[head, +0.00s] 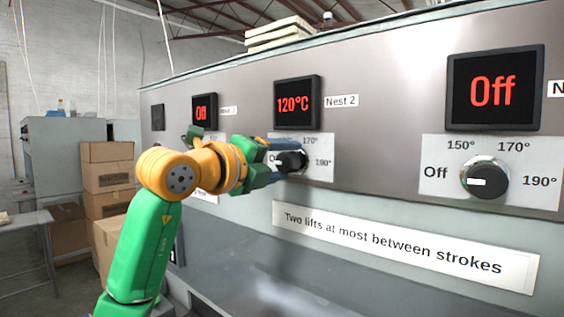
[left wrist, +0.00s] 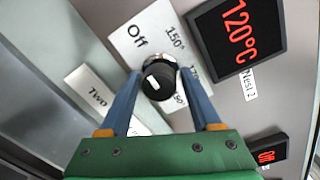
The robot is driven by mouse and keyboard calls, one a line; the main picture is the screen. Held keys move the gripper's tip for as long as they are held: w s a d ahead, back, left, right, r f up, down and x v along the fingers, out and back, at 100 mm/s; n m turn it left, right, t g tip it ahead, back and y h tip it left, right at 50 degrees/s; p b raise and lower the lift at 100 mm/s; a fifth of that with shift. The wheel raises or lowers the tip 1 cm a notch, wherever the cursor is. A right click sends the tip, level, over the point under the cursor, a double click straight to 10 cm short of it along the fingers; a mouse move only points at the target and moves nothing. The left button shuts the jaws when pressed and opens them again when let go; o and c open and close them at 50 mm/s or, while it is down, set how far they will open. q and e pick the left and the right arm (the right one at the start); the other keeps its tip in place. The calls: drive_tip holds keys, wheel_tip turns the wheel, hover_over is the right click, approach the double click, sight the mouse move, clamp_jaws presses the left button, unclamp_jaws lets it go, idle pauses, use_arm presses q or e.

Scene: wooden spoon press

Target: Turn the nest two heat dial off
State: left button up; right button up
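The nest two heat dial (head: 292,161) is a black knob on a white plate (head: 322,144) marked Off, 150°, 170° and 190°. The nest two display (head: 293,103) above it reads 120°C in red. The dial also shows in the left wrist view (left wrist: 158,82), with a white mark on its face; I cannot tell exactly which label the mark points to. My left gripper (head: 280,161) is at the dial. In the left wrist view its blue fingers (left wrist: 160,88) stand apart on either side of the knob, with small gaps visible. My right gripper is in neither view.
To the right, another dial (head: 485,179) sits below a display (head: 493,91) reading Off. To the left, another display (head: 204,108) also reads Off. A sign (head: 400,242) is fixed below the dials. Cardboard boxes (head: 106,177) stand at the left.

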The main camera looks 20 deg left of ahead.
use_arm(q)
drive_tip(key=shift+o, duration=0.8)
drive_tip(key=shift+w, duration=0.15)
drive_tip(key=shift+f, duration=0.1)
drive_tip(key=b+v, duration=0.4)
drive_tip(key=v, duration=0.3)
